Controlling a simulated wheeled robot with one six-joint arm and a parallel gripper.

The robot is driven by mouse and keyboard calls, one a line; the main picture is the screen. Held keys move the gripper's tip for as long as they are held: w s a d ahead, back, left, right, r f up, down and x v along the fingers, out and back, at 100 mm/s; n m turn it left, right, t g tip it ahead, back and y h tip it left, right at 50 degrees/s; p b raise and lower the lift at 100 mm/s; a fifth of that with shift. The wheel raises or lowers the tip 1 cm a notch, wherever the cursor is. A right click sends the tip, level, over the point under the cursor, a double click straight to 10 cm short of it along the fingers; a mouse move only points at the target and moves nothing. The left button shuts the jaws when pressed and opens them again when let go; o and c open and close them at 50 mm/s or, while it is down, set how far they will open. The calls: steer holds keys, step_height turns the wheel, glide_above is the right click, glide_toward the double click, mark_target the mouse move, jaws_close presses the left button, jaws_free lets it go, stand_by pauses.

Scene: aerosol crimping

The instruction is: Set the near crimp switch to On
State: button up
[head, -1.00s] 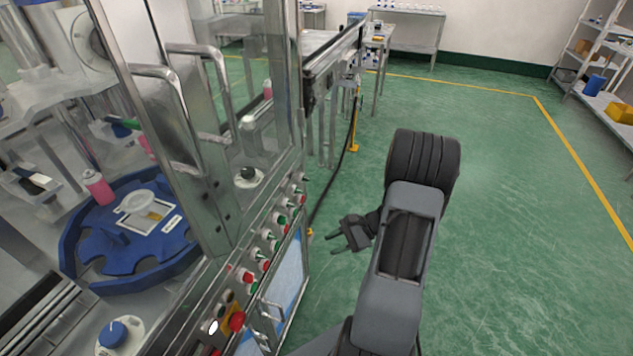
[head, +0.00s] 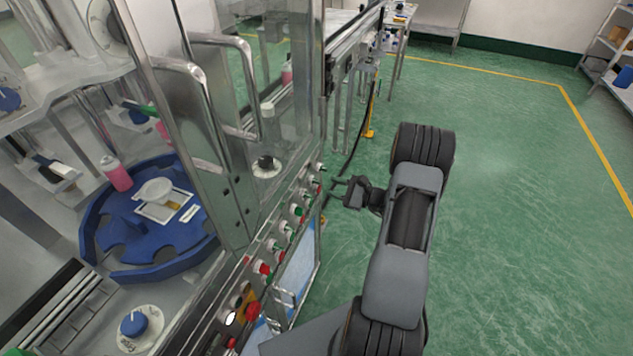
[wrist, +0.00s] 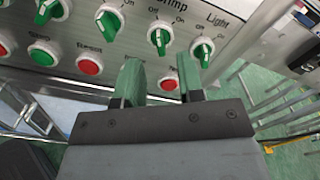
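In the wrist view, the crimp switch (wrist: 160,38) is a green-handled rotary knob under the partly cut-off word "Crimp". Off and On are printed above it. Its handle stands roughly upright in the picture; I cannot tell its exact setting. The light switch (wrist: 202,52), a similar green knob, is to its right. My gripper (wrist: 161,82) is open and empty. Its two fingers point at the panel below the knobs, apart from the crimp switch. In the head view, my gripper (head: 336,190) is beside the right part of the control panel (head: 270,252).
More green knobs (wrist: 108,18) and red buttons (wrist: 90,66) line the panel close by. A metal door handle (head: 284,298) sticks out below the panel. A glass enclosure with a blue turntable (head: 150,268) is behind it. Green floor to the right is open.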

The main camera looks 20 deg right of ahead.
mark_target(319, 182)
steer(key=shift+p+x, duration=0.35)
steer(key=shift+x, duration=2.35)
steer(key=shift+c, duration=0.3)
